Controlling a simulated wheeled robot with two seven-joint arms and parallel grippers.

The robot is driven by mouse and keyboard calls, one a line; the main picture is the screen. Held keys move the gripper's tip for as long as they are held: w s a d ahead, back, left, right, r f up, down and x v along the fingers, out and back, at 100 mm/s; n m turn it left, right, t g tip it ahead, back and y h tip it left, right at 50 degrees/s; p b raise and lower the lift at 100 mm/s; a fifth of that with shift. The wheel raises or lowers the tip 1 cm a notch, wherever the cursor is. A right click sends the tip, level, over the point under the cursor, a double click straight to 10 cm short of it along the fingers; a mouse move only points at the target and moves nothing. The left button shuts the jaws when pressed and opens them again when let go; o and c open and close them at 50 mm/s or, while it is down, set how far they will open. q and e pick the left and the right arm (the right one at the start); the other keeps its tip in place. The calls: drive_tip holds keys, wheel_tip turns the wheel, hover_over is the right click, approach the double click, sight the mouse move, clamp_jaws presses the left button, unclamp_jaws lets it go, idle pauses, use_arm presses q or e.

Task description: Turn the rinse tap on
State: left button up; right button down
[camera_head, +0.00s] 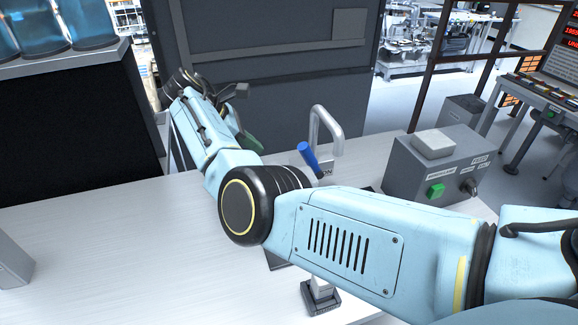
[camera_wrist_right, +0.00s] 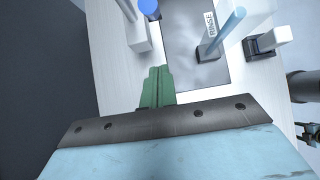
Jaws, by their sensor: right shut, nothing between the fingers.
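The rinse tap has a bent silver spout (camera_head: 327,125) on the white worktop in the head view. Its bright blue lever (camera_head: 308,156) leans left, with a small, partly hidden label beside it. My right gripper (camera_head: 252,143) is to the left of the lever, apart from it, with green fingers. In the right wrist view these fingers (camera_wrist_right: 156,86) are shut and empty. A RINSE label (camera_wrist_right: 208,23) shows beyond them, next to a pale blue rod (camera_wrist_right: 222,33). A blue round end (camera_wrist_right: 148,8) shows at the top edge. My left gripper is out of view.
A grey control box (camera_head: 435,165) with a green button (camera_head: 435,190) stands right of the tap. A small post on a dark base (camera_head: 320,296) stands in front, partly behind my right arm. A dark panel rises behind.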

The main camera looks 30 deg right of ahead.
sight(311, 161)
drive_tip(key=s+d+f+p, duration=0.1)
drive_tip(key=s+d+f, duration=0.1)
drive_tip(key=d+f, duration=0.4)
drive_tip(key=shift+d+f, duration=0.2)
drive_tip(key=shift+d, duration=1.6)
drive_tip(key=shift+s, duration=0.1)
